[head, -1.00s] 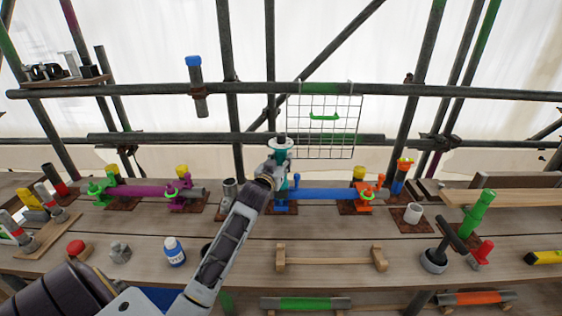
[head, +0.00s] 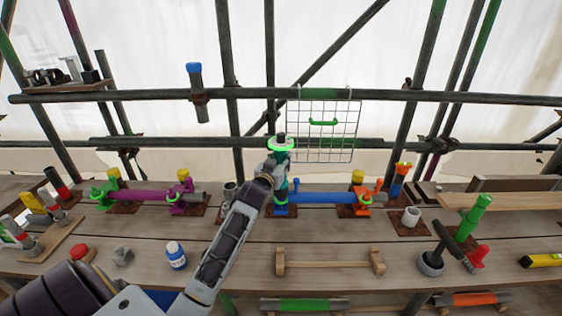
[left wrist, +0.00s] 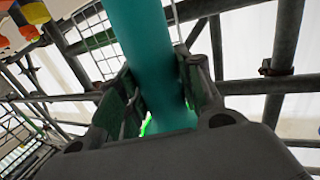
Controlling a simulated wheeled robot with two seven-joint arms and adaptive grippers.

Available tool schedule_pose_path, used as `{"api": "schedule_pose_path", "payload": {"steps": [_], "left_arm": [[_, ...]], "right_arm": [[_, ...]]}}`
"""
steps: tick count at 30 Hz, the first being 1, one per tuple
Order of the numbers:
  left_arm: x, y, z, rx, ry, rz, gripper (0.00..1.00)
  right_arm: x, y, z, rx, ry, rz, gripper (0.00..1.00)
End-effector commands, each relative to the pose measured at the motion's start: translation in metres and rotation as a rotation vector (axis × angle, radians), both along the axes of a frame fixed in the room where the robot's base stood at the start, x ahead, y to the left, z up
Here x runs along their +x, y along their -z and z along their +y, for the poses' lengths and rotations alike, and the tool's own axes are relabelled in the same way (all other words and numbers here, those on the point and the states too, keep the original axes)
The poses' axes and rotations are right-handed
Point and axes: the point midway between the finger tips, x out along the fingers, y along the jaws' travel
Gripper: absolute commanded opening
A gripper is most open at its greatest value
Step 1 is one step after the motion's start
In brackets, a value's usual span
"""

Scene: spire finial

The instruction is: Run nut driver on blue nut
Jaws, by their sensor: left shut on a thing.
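The teal nut driver (head: 281,153) stands upright over the blue clamp (head: 281,205) at the left end of the blue pipe (head: 328,197). Its top disc has a bright green rim. My left gripper (head: 278,170) is shut on the driver's shaft below the disc. In the left wrist view the teal shaft (left wrist: 152,50) runs between the two fingers of the left gripper (left wrist: 160,80). The blue nut is hidden at the driver's lower end, so I cannot tell how it sits in the driver. My right gripper is not in view.
An orange clamp (head: 362,200) stands at the blue pipe's right end. A purple pipe (head: 140,195) with clamps lies to the left. A wire basket (head: 325,130) hangs behind the driver. A wooden rack (head: 330,265) and a blue-white bottle (head: 176,257) stand in front.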

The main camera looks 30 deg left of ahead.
Motion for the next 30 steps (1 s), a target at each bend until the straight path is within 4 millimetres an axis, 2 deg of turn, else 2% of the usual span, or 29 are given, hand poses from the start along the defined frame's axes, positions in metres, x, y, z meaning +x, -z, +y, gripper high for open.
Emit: {"api": "schedule_pose_path", "payload": {"steps": [1,13,30], "left_arm": [[0.000,-0.008,0.000,0.002,0.000,-0.007,0.05],[0.000,-0.026,0.000,0.003,0.000,-0.009,0.05],[0.000,-0.048,0.000,0.003,0.000,-0.011,0.05]], "right_arm": [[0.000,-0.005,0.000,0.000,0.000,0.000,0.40],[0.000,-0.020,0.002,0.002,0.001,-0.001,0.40],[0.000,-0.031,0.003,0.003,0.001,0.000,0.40]]}}
